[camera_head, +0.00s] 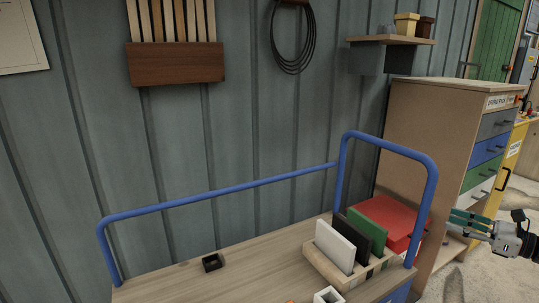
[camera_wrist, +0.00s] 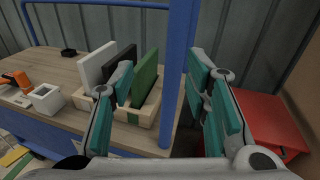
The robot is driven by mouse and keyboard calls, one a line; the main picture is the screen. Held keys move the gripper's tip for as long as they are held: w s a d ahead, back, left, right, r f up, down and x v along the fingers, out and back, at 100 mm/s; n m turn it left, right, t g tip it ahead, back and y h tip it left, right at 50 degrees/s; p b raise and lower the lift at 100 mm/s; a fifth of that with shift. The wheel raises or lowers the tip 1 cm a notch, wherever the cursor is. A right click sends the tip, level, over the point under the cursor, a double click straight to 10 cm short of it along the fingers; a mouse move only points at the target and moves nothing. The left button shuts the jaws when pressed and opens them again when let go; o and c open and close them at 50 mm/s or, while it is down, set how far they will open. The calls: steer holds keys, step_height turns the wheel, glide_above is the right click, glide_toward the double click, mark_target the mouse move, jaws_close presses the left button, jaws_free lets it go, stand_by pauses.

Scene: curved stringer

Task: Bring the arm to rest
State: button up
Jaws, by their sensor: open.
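My gripper (camera_head: 459,222) is at the right edge of the head view, to the right of the blue-railed trolley. The gripper is open and empty. Much of my arm lies outside the head view.
A wooden trolley top (camera_head: 180,285) bears a rack (camera_head: 318,265) with white, black and green plates, a small black box (camera_head: 212,262) and a white holder (camera_head: 328,296). An orange tool (camera_wrist: 17,80) lies there. A red box (camera_head: 392,220) and drawer cabinet (camera_head: 420,135) stand near my gripper.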

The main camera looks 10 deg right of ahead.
steer(key=w+a+r+n+g+y, duration=0.1)
steer(key=a+r+n+g, duration=0.3)
steer(key=a, duration=0.5)
steer(key=a+r+n+g, duration=0.3)
steer(key=a+r, duration=0.1)
steer(key=a, duration=0.5)
steer(key=s+a+r+n+g+h, duration=0.1)
steer(key=s+a+r+n+g, duration=0.15)
steer(key=a, duration=0.45)
steer(key=s+a+r+n+g+h, duration=0.1)
steer(key=s+a+r+n+g, duration=0.2)
steer(key=a, duration=0.4)
steer(key=s+a+n+g+h, duration=0.1)
steer(key=s+a+n+h, duration=0.1)
steer(key=s+a+n, duration=0.45)
steer(key=s+a+n+g+h, duration=0.1)
steer(key=s+a+n+h, duration=0.15)
steer(key=s, duration=0.65)
steer(key=s+f+n+t+h, duration=0.1)
steer(key=s+n+h, duration=0.15)
steer(key=s, duration=0.45)
steer(key=s+f+n+h, duration=0.2)
steer(key=s+n, duration=0.2)
steer(key=s, duration=0.3)
step_height(320, 180, up, 19)
steer(key=t+p, duration=0.3)
steer(key=p, duration=1.3)
steer(key=shift+w+d+p, duration=0.25)
steer(key=shift+p, duration=0.1)
